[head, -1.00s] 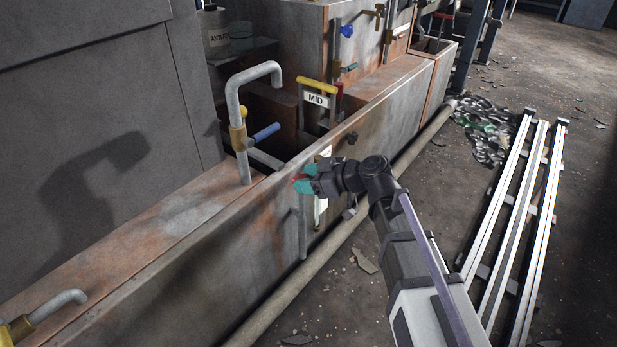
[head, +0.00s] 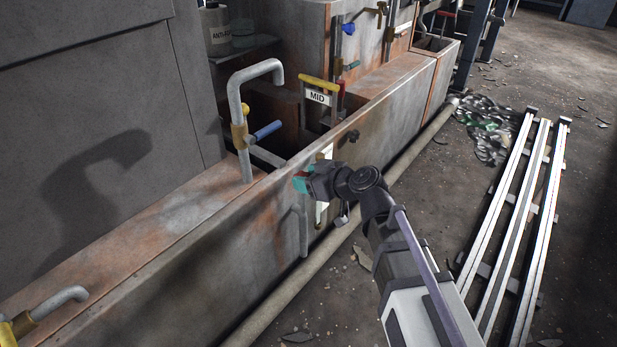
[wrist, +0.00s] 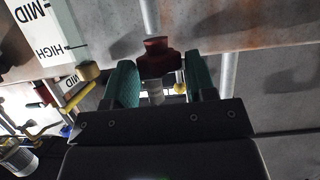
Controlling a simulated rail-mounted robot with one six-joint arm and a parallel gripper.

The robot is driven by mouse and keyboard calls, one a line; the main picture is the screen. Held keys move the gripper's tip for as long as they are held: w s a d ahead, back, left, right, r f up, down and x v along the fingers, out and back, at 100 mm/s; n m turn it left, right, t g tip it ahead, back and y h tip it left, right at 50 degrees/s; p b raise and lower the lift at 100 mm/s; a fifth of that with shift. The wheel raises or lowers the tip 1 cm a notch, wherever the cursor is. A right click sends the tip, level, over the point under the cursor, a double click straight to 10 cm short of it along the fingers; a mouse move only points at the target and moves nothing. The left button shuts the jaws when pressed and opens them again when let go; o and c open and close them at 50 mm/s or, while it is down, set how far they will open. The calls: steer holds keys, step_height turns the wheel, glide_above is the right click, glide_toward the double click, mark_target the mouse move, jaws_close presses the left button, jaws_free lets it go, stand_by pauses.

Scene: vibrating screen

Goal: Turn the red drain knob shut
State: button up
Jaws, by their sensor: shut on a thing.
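The red drain knob (wrist: 158,57) is in the wrist view, between my gripper's two teal fingers, at the wall of the grey trough (head: 250,225). My gripper (wrist: 160,68) is shut on it. In the head view my gripper (head: 301,184) is at the trough's outer side, by the top of a grey drain pipe (head: 303,228). There the knob is mostly hidden by the fingers. A grey pipe also runs up from the knob in the wrist view.
A yellow-handled MID gate (head: 318,98) and a pipe with a blue lever (head: 265,132) stand behind. Metal rails (head: 510,215) lie on the floor at right.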

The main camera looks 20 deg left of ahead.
steer(key=o, duration=0.9)
steer(key=p+v, duration=0.4)
steer(key=v, duration=0.6)
steer(key=shift+s+d+r, duration=0.15)
steer(key=shift+d+r, duration=0.05)
steer(key=shift+d, duration=0.1)
